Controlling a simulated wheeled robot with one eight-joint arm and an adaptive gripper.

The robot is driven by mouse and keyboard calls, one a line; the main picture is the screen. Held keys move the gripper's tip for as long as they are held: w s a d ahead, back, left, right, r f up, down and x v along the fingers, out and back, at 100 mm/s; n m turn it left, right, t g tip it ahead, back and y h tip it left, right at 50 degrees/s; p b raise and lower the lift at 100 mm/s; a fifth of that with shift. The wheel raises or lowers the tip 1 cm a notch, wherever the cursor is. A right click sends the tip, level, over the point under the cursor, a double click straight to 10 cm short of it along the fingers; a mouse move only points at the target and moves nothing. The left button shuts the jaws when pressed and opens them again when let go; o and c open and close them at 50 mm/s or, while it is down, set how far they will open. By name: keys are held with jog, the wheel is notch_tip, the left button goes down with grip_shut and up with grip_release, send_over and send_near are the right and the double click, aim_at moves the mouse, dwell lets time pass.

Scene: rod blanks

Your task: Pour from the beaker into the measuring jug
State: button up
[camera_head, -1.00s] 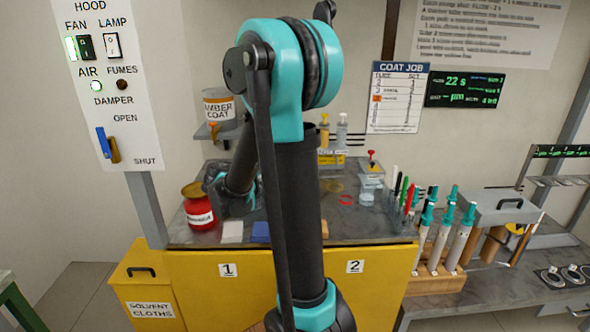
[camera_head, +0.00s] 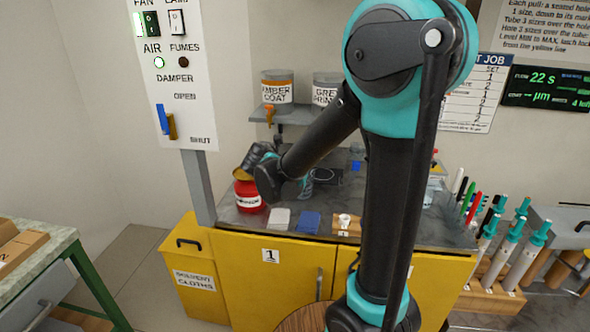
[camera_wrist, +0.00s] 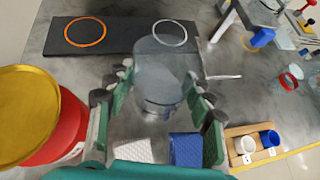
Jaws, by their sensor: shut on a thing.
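In the wrist view, a clear glass vessel, seemingly the beaker (camera_wrist: 160,70), sits between the green-padded fingers of my gripper (camera_wrist: 158,100), which are shut on it. The glass is see-through, so its fill level cannot be told. In the head view my gripper (camera_head: 275,178) is low over the left part of the bench, beside the red can (camera_head: 248,197); the held vessel is not clear there. A clear container (camera_head: 433,188) stands on the bench to the right, partly behind my arm; I cannot tell whether it is the measuring jug.
A black plate with an orange and a pale ring (camera_wrist: 120,36) lies beyond the gripper. The can's gold lid (camera_wrist: 28,108) is close on the left. White (camera_head: 279,218) and blue (camera_head: 308,222) cloths and a wooden cup holder (camera_wrist: 252,147) are at the front. Pens and syringes (camera_head: 515,240) stand right.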

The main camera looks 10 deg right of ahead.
jog(key=g, duration=0.1)
jog(key=f+g+y, duration=0.1)
jog(key=g+y, duration=0.1)
jog(key=shift+w+d+f, duration=0.25)
jog(key=shift+w+d, duration=0.05)
jog(key=shift+w, duration=0.1)
jog(key=g+y, duration=0.1)
jog(key=g, duration=0.2)
jog(key=w+r+g+y, duration=0.1)
jog(key=shift+d+r+y, duration=0.1)
jog(key=shift+d+y, duration=0.2)
jog(key=shift+s+a+g, duration=0.1)
jog(key=shift+a+g, duration=0.05)
jog(key=shift+g, duration=0.15)
jog(key=shift+s, duration=0.1)
jog(key=shift+r+g+y, duration=0.15)
jog(key=shift+g+y, duration=0.15)
jog(key=shift+g, duration=0.3)
